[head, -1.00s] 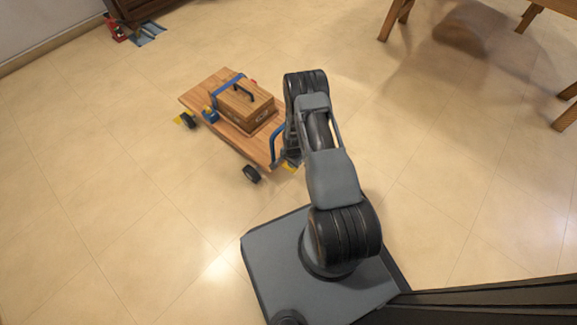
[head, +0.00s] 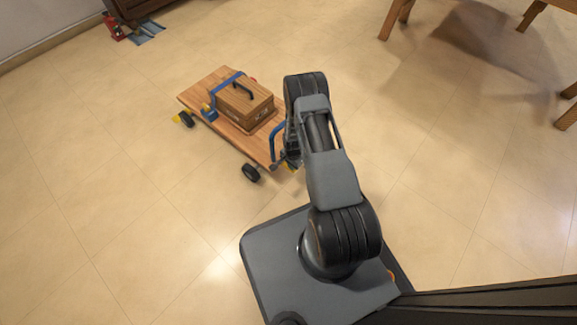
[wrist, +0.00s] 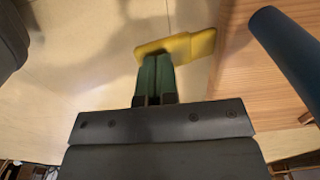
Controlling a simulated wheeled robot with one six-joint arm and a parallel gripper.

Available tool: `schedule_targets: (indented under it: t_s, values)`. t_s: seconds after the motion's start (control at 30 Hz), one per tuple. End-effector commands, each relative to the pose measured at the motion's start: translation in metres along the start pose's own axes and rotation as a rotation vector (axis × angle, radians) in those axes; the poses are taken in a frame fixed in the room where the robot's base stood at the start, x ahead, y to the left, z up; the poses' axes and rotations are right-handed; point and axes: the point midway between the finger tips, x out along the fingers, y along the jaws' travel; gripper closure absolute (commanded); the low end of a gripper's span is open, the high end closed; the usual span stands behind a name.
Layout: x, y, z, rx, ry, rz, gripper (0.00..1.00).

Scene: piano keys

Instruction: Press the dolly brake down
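The wooden dolly (head: 200,94) stands on the tiled floor left of my arm. A yellow brake pedal (wrist: 186,44) shows in the wrist view, beside the dolly's wooden deck (wrist: 262,75). My gripper (wrist: 155,60) has its two green fingers together with nothing between them. Its fingertips overlap the pedal's near left edge in that view; I cannot tell whether they touch it. In the head view my gripper (head: 291,160) is low at the dolly's near right end and mostly hides this pedal. Another yellow pedal (head: 177,119) shows by the far left wheel.
A wooden box (head: 240,104) rides on the deck under a blue strap-like bar (head: 226,83). A blue handle (head: 277,140) rises close beside my gripper; it also shows in the wrist view (wrist: 290,55). A black wheel (head: 251,173) sits nearby. Floor left of the dolly is clear.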

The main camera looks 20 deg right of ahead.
Motion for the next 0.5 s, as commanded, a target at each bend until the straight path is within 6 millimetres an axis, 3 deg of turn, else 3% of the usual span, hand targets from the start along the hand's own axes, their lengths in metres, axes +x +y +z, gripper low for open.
schedule_targets:
  t_s: [0.33, 0.5]
  values:
    - [0.02, 0.0, 0.0, 0.0, 0.0, -0.001, 1.0]
    - [0.015, 0.0, 0.0, 0.0, 0.001, -0.001, 1.0]
